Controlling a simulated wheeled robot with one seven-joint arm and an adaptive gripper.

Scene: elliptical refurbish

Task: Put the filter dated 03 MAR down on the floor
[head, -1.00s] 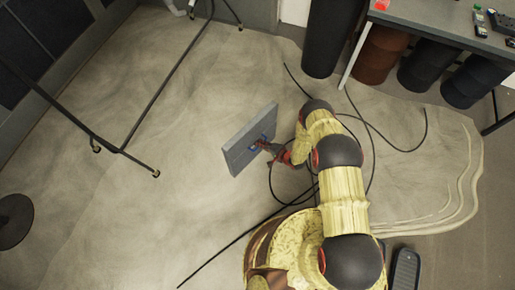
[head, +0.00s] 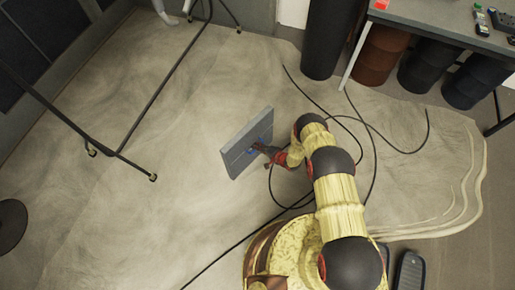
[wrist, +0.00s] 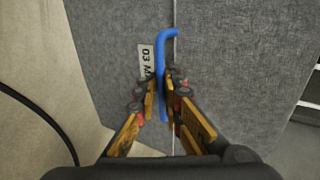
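The filter (head: 247,143) is a flat grey rectangular panel, held on a slant over the pale floor (head: 150,215) in the head view. In the wrist view its grey felt-like face (wrist: 235,60) fills most of the picture. A white label (wrist: 146,62) on it reads "03 M", with the rest hidden by my gripper. A blue handle (wrist: 163,75) stands out from the face. My gripper (wrist: 166,97) has its two fingers closed around the handle; it also shows in the head view (head: 259,148). Whether the filter's lower edge touches the floor I cannot tell.
Black cables (head: 372,135) lie looped on the floor right of the filter. A black metal frame (head: 120,150) stands at the left. A table (head: 430,25) with drums under it is at upper right. The floor left of and below the filter is clear.

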